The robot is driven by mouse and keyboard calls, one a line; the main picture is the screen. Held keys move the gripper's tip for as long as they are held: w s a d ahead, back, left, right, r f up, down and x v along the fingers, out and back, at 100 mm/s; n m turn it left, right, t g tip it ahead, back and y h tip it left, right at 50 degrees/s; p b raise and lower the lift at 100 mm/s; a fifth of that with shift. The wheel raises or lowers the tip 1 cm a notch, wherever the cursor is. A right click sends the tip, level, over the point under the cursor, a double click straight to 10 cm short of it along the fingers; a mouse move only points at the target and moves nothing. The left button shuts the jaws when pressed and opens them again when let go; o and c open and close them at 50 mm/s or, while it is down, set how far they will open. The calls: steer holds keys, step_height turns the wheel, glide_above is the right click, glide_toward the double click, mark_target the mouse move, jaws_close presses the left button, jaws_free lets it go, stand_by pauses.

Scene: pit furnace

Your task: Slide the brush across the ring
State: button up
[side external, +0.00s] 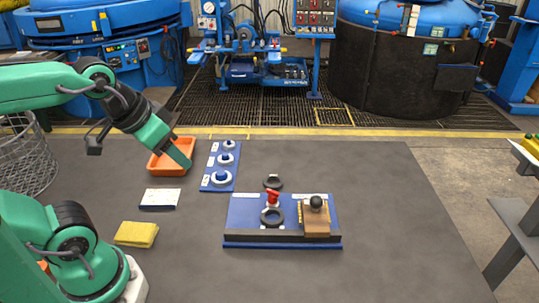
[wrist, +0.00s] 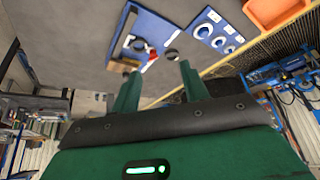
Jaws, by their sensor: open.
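The brush appears to be the brown block with a black ball knob (side external: 316,203), standing on the right half of a blue board (side external: 240,215). My gripper (side external: 182,157) is open and empty, up and to the left of the board, overlapping the orange tray in the side view. In the wrist view, the board (wrist: 126,32) shows beyond my spread fingers (wrist: 157,78), with the brown block partly behind the left finger.
An orange tray (side external: 160,164) stands at the back left. A blue strip with several white rings (side external: 221,168) lies between tray and board. A white-topped block (side external: 159,199) and a yellow pad (side external: 136,234) lie nearer my base. The table's right side is clear.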

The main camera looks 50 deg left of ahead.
steer(key=shift+o, duration=0.7)
steer(key=m+g, duration=0.4)
steer(key=m, duration=1.6)
glide_above(316, 198)
steer(key=s, duration=0.1)
step_height(316, 198, down, 10)
steer(key=shift+s+a+r+h, duration=0.2)
steer(key=shift+a+h, duration=0.05)
steer(key=shift+h, duration=0.15)
steer(key=shift+f, duration=0.1)
steer(key=shift+w+d+f, duration=0.1)
steer(key=shift+w+f, duration=0.15)
steer(key=shift+f, duration=1)
steer(key=shift+w+f, duration=0.2)
steer(key=shift+f, duration=1)
steer(key=shift+w+d+f, duration=0.1)
steer(key=shift+w+f, duration=0.15)
steer(key=shift+f, duration=1)
